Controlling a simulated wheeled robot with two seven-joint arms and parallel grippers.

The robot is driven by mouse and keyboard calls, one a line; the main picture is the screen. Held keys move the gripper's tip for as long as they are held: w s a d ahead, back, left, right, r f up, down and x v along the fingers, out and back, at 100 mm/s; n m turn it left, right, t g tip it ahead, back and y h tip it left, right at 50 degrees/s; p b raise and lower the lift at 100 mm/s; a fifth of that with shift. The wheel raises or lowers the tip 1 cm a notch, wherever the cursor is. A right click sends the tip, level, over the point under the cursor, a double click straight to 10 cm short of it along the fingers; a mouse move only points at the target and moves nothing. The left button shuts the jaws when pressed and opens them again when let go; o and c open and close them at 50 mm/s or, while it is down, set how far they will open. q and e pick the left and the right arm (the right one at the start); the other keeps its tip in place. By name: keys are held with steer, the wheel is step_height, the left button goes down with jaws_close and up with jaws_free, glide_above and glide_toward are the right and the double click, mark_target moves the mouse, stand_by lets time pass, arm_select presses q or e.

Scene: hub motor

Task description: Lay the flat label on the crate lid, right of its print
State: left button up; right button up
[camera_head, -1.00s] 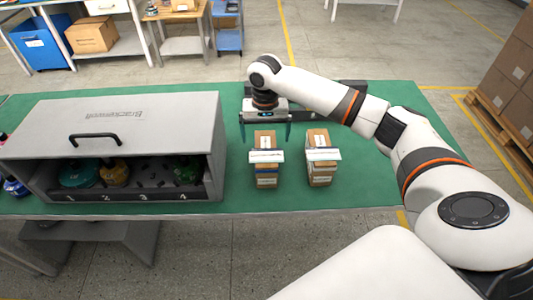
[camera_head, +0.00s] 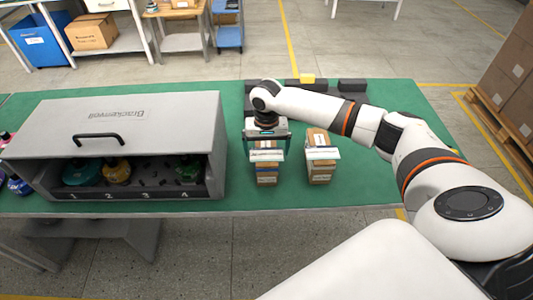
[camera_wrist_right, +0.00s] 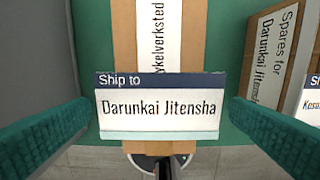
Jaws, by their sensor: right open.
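The grey crate (camera_head: 215,160) stands at the left, its lid (camera_head: 170,122) bearing dark print (camera_head: 126,114) and a black handle. Two cardboard boxes stand right of it, the left box (camera_head: 266,178) and the right box (camera_head: 319,174). A flat white label (camera_head: 267,156) lies across the left box; the wrist view shows this label (camera_wrist_right: 160,105) reading "Ship to Darunkai Jitensha". Another label (camera_head: 322,153) lies on the right box. My right gripper (camera_head: 267,148) is open over the left box, with one green finger on each side of the label, apart from it. My left gripper is out of view.
The green table (camera_head: 370,178) has free room right of the boxes. Dark blocks and a yellow item (camera_head: 307,78) lie along its back edge. The crate's open front shows coloured items above numbers 1 to 4. The lid right of the print is bare.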

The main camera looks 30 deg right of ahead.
steer(key=shift+f+p, duration=0.25)
steer(key=shift+p, duration=0.15)
stand_by(0.3)
steer(key=shift+c, duration=0.2)
steer(key=c, duration=0.7)
